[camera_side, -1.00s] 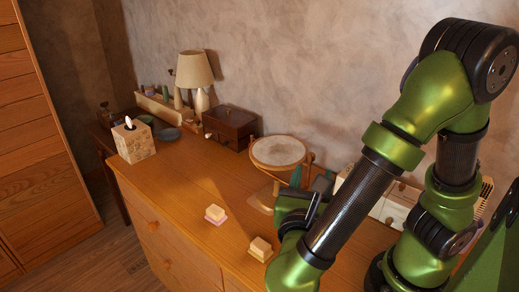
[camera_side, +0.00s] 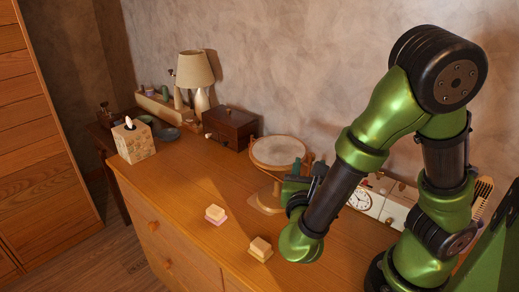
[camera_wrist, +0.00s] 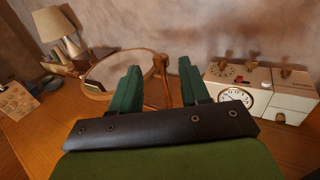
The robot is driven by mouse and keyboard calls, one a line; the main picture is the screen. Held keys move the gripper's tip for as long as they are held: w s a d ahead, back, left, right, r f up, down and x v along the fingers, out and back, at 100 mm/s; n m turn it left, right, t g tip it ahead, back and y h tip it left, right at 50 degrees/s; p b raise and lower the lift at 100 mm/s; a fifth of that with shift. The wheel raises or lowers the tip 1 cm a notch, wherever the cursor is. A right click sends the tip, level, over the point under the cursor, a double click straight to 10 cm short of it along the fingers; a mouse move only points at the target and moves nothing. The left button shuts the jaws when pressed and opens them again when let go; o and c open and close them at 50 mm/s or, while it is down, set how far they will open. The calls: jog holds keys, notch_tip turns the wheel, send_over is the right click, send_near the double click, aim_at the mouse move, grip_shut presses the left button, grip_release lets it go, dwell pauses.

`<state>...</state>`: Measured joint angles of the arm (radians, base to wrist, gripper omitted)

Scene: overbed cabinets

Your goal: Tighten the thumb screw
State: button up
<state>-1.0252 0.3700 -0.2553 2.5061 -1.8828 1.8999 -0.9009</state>
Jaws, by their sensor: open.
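A round wooden hoop with pale cloth (camera_side: 278,152) stands tilted on a wooden stand (camera_side: 266,201) on the dresser. In the wrist view the hoop (camera_wrist: 92,82) is at the left, and its clamp end, where the thumb screw seems to be (camera_wrist: 160,62), shows between my fingertips and beyond them. The screw itself is too small to make out clearly. My gripper (camera_wrist: 160,78) is open, with two green fingers apart and nothing between them. In the side view my gripper (camera_side: 303,178) is just right of the hoop stand, partly hidden by my arm.
A white clock radio (camera_wrist: 250,92) is close to my right finger. Two small block stacks (camera_side: 215,214) (camera_side: 260,249) sit on the dresser front. A lamp (camera_side: 195,75), a dark wooden box (camera_side: 230,127) and a tissue box (camera_side: 134,140) stand farther left. The dresser's left middle is clear.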

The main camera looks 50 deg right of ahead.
aim_at(311, 154)
jog(key=x, duration=0.6)
jog(key=shift+d, duration=0.15)
jog(key=shift+c, duration=0.2)
grip_shut()
jog(key=shift+m+g+h, duration=0.3)
jog(key=shift+m+g, duration=0.2)
jog(key=shift+g, duration=0.1)
jog(key=shift+m+g+h, duration=0.4)
jog(key=shift+m+g, duration=0.85)
jog(key=shift+g, duration=0.75)
jog(key=shift+m+g+h, duration=0.4)
jog(key=shift+m+g, duration=0.85)
jog(key=shift+g, duration=1.05)
jog(key=shift+o, duration=0.2)
grip_release()
